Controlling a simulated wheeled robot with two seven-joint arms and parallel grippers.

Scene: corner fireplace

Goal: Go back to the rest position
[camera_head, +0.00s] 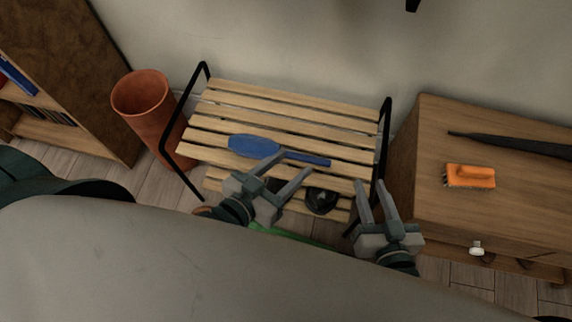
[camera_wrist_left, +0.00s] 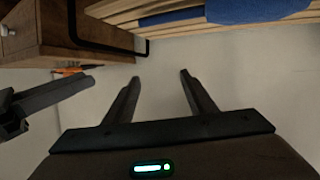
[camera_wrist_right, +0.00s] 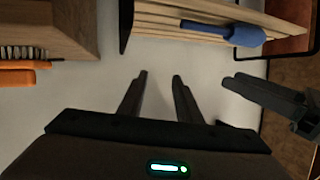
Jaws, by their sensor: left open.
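My left gripper (camera_head: 288,168) is open and empty, in front of the slatted bench in the head view. Its two fingers are apart with nothing between them in the left wrist view (camera_wrist_left: 159,78). My right gripper (camera_head: 376,186) is open and empty, between the bench's right end and the wooden cabinet. Its fingers are also apart and empty in the right wrist view (camera_wrist_right: 159,78). Each wrist view shows the other gripper at its side, apart from it.
The slatted bench (camera_head: 285,103) holds a blue paddle-shaped tool (camera_head: 253,146); a black round object (camera_head: 321,200) sits lower. The wooden cabinet (camera_head: 430,150) carries an orange brush (camera_head: 470,176) and a dark long object (camera_head: 510,142). A terracotta pot (camera_head: 148,108) stands left, beside a bookshelf (camera_head: 75,70).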

